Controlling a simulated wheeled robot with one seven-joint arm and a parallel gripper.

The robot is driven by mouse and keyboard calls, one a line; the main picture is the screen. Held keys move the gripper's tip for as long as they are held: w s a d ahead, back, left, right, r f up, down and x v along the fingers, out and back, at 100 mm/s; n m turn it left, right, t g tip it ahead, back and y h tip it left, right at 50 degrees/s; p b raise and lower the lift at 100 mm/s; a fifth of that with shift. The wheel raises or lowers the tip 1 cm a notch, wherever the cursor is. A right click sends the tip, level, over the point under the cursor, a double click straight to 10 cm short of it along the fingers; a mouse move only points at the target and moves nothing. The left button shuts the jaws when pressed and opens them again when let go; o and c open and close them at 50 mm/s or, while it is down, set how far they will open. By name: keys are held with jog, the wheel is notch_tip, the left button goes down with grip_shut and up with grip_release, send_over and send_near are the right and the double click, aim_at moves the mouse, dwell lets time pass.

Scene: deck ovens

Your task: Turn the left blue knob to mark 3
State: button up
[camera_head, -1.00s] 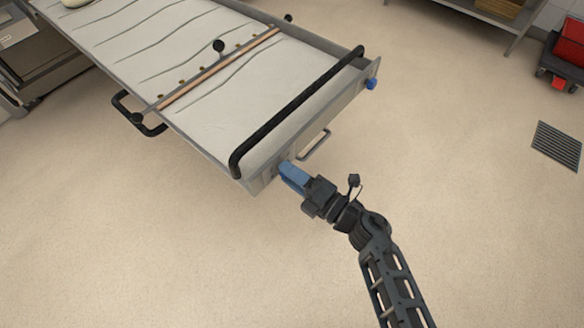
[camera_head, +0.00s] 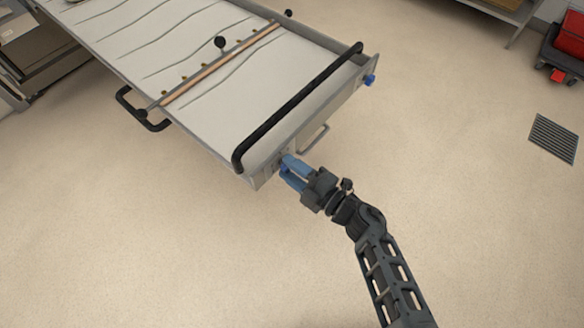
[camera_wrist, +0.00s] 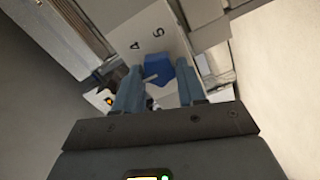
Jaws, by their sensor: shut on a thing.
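The left blue knob (camera_wrist: 160,72) sits on a pale front plate between my gripper's two blue fingers. A small light pointer shows at its left side in the wrist view. The marks 4 (camera_wrist: 135,45) and 5 (camera_wrist: 158,32) show on the plate; I cannot make out mark 3. My gripper (camera_head: 286,166) is shut on this knob at the near left corner of the loader's end panel. In the head view the fingers largely hide the knob. Another blue knob (camera_head: 370,80) stands free at the right end of the same panel.
The pale-topped loader (camera_head: 215,110) has a black bar (camera_head: 300,105) across its near end and a black side handle (camera_head: 140,112). A red bin (camera_head: 573,42) on a dark cart and a floor drain (camera_head: 554,138) are far right. The floor around my arm is clear.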

jog(key=o, duration=1.1)
jog(key=shift+c, duration=0.2)
jog(key=shift+d, duration=0.1)
jog(key=v, duration=0.7)
jog(key=shift+s+d, duration=0.25)
jog(key=s+d+r+m+t+h, duration=0.35)
jog(key=s+d+m, duration=0.3)
jog(key=s, duration=0.25)
jog(key=s+d+r+m+t+h, duration=0.3)
jog(key=s+d+r+m+h, duration=0.2)
jog(key=s+m, duration=0.3)
jog(key=s+d+r+m+g+h, duration=0.1)
jog(key=s+d+r+m+h, duration=0.1)
jog(key=s+r+m, duration=0.3)
jog(key=s+d+r+m+g+h, duration=0.1)
jog(key=s+d+r+m+h, duration=0.2)
jog(key=s+r, duration=0.6)
jog(key=shift+s+r+m+g+h, duration=0.2)
jog(key=shift+s+m+g+h, duration=0.2)
jog(key=shift+m, duration=0.75)
